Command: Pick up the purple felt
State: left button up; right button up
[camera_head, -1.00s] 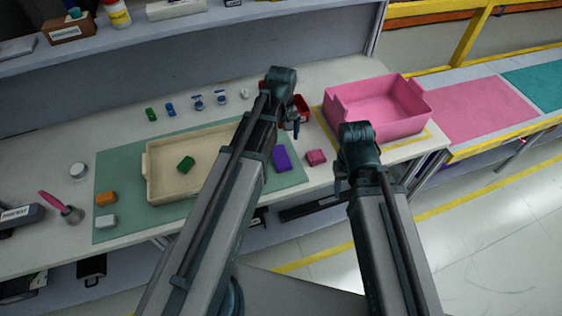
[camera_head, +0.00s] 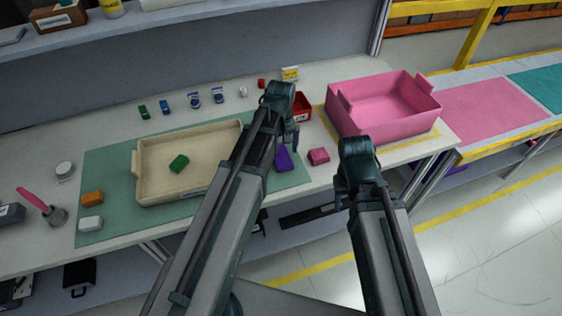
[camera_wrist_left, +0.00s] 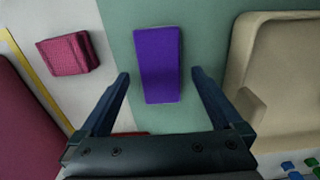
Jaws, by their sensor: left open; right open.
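The purple felt (camera_head: 282,160) is a flat purple block on the green mat, partly hidden behind my left gripper in the head view. In the left wrist view the purple felt (camera_wrist_left: 159,62) lies ahead of and between the two open fingers of my left gripper (camera_wrist_left: 159,78). I cannot tell the height gap, and the fingers do not grip it. My left gripper (camera_head: 291,142) hangs over the mat's right part. My right gripper (camera_head: 342,192), open and empty, is at the table's front edge, left of the pink bin's front corner.
A pink block (camera_head: 318,156) lies right of the felt. A red bin (camera_head: 302,107) and a large pink bin (camera_head: 385,127) stand behind and right.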

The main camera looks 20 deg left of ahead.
pick_arm(q)
notch_tip(320, 180, down, 2)
jog(key=shift+b, duration=0.45)
jog(key=shift+r, duration=0.1)
pick_arm(e)
jog(key=shift+f, duration=0.85)
pick_arm(q)
jog(key=shift+c, duration=0.2)
jog(key=c, duration=1.3)
jog(key=shift+r, duration=0.15)
pick_arm(e)
jog(key=shift+r, duration=0.1)
